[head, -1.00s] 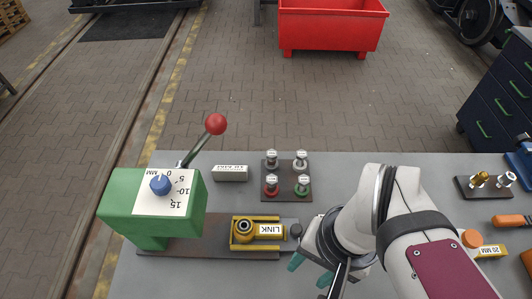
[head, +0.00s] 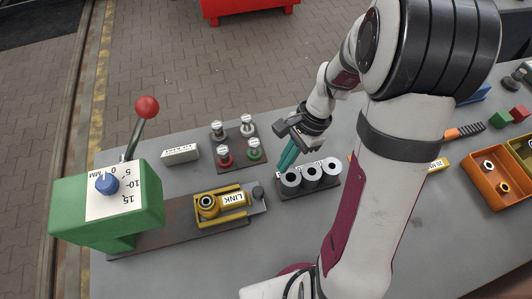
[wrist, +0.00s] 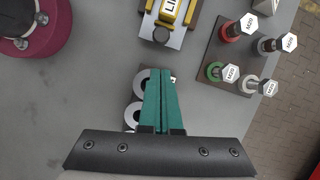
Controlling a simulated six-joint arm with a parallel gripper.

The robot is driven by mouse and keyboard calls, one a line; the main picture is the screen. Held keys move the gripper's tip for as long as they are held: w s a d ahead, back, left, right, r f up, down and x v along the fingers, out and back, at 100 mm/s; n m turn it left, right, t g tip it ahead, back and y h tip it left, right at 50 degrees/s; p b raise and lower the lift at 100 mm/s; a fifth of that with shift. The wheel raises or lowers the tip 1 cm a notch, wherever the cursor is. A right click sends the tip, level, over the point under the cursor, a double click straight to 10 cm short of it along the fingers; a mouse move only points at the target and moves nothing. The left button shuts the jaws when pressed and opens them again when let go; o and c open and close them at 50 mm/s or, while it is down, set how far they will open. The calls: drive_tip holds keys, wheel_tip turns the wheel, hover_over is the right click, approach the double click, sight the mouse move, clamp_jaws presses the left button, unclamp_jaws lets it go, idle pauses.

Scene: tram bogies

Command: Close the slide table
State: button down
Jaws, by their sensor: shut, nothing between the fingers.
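The slide table is a yellow carriage (head: 240,213) on a long grey base plate (head: 175,226). It sits to the right of the green press (head: 140,200), with a visible gap between them. It holds a yellow part labelled LINK (head: 232,199). A dark round knob (head: 258,193) stands at the plate's right end. The carriage also shows at the top of the wrist view (wrist: 147,22). My gripper (head: 284,165) has teal fingers, shut and empty. It is right of and behind the knob, above or beside a rack of grey rings (head: 311,177), apart from the slide table.
The press has a red-balled lever (head: 147,107) and a blue dial knob (head: 107,184). A dark plate of bolts (head: 236,150) stands behind the slide table. A white labelled block (head: 180,154) lies left of it. An orange bin (head: 501,180) is far right. The front table area is clear.

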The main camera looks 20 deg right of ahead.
sight(215, 199)
drive_tip(key=x, duration=0.9)
drive_tip(key=shift+a, duration=0.1)
drive_tip(key=a, duration=1.4)
drive_tip(key=shift+a+r, duration=0.1)
drive_tip(key=shift+a, duration=0.05)
